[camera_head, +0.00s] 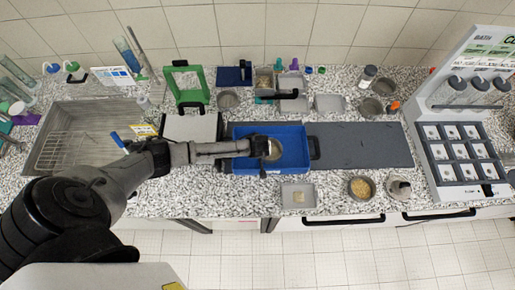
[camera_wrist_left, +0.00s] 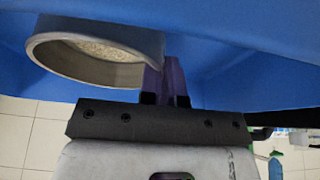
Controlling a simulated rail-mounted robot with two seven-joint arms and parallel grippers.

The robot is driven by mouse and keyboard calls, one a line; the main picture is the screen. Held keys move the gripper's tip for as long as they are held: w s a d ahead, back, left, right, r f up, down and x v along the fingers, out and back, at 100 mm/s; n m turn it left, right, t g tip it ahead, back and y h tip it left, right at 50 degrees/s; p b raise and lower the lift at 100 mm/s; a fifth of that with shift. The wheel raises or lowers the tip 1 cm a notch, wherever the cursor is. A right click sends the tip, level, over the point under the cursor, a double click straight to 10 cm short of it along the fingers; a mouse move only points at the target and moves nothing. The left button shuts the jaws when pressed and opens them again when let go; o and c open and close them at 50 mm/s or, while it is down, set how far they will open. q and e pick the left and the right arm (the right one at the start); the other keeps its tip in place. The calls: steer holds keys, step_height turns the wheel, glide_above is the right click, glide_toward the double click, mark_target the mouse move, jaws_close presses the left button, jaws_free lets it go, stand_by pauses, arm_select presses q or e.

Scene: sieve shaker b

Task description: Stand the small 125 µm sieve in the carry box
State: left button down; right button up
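The blue carry box (camera_head: 295,167) stands on the counter in the middle of the head view. My left gripper (camera_head: 260,147) reaches in from the left over the box's left wall. In the left wrist view, the gripper's purple fingers (camera_wrist_left: 167,86) are close together at the right edge of the sieve (camera_wrist_left: 95,55) and appear shut on its wall. Blue box surface lies close around it. Whether the sieve touches the box floor cannot be told. My right gripper is not in view.
A dark grey mat (camera_head: 365,147) lies right of the box. In front are a square tray (camera_head: 298,196), a bowl of grain (camera_head: 361,188) and a round metal piece (camera_head: 398,188). A green frame (camera_head: 187,88) and several containers stand behind. A sink (camera_head: 85,135) is left.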

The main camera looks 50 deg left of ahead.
arm_select(q)
steer(key=c, duration=1.3)
jaws_free()
steer(key=shift+c, duration=0.2)
steer(key=v, duration=1.2)
steer(key=s+d+m+h, duration=0.3)
steer(key=s+d+m, duration=0.4)
steer(key=s+d, duration=0.3)
steer(key=s+a+r+m, duration=0.2)
steer(key=s+r+m, duration=0.2)
steer(key=s, duration=0.8)
steer(key=shift+h+p, duration=0.3)
steer(key=shift+p, duration=0.05)
steer(key=shift+a+f, duration=0.1)
steer(key=shift+a, duration=0.05)
